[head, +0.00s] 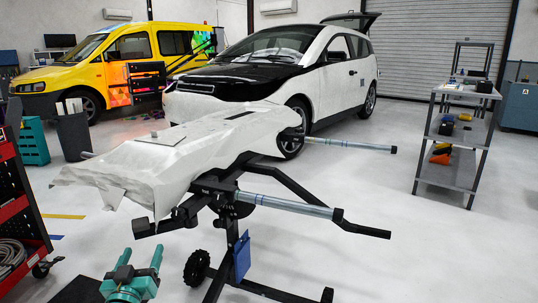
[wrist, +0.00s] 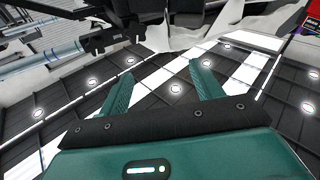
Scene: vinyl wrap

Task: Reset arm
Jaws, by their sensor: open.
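My gripper (head: 138,272) is at the bottom left of the head view, teal, with its two fingers apart and nothing between them. In the wrist view my gripper (wrist: 157,90) also shows with both teal fingers spread and empty. In the wrist view the background looks tilted or upside down, with dark panels and round lights behind the fingers. In the head view, my gripper is in front of and below a white-wrapped panel (head: 170,160) on a black stand (head: 231,240), apart from both.
A red tool cart (head: 12,190) stands at the left edge. A white and black car (head: 270,70) and a yellow van (head: 110,60) are behind. A grey shelf trolley (head: 455,135) stands at right. The stand's silver bars (head: 285,204) stick out to the right. Floor at lower right is clear.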

